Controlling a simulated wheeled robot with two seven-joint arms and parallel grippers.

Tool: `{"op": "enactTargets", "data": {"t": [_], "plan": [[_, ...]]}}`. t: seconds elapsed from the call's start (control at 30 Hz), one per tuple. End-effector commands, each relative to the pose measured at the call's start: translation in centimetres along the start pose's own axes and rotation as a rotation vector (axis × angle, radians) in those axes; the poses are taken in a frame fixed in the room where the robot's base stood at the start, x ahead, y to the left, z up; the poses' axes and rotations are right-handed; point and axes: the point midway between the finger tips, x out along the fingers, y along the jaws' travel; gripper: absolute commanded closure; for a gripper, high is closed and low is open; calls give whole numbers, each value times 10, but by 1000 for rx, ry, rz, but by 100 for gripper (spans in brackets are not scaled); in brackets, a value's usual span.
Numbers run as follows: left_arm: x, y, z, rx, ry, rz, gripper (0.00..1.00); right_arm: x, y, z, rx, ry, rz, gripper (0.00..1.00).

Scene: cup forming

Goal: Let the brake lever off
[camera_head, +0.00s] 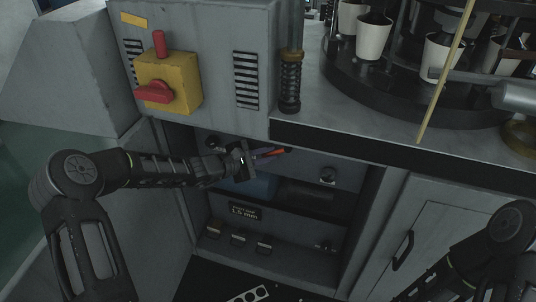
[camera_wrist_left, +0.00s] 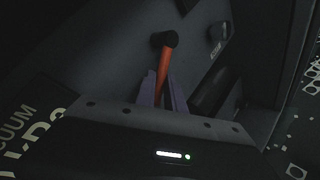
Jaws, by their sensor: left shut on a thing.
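The brake lever (camera_head: 272,153) is an orange-red bar with a black knob, inside the open recess under the machine's table. My left gripper (camera_head: 256,157) reaches into this recess from the left and is shut on the lever. In the left wrist view the lever (camera_wrist_left: 162,68) stands up between the two purplish fingers of the gripper (camera_wrist_left: 163,90), with its black knob beyond the fingertips. The lever's lower end is hidden behind the gripper body. My right arm shows at the lower right of the head view, but its gripper cannot be made out.
A yellow box (camera_head: 182,70) with a red switch is on the cabinet above. A closed door (camera_head: 440,235) with a black handle is at right.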

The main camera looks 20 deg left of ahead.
Motion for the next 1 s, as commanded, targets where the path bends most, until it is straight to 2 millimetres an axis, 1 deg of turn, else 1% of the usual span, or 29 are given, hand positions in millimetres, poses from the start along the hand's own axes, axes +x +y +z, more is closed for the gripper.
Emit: {"op": "enactTargets", "data": {"t": [0.03, 0.1, 1.0], "plan": [[0, 0, 0, 0, 0, 0, 97, 0, 0, 0, 0, 0, 0, 64], [0, 0, 0, 0, 0, 0, 100, 0, 0, 0, 0, 0, 0, 64], [0, 0, 0, 0, 0, 0, 100, 0, 0, 0, 0, 0, 0, 64]]}}
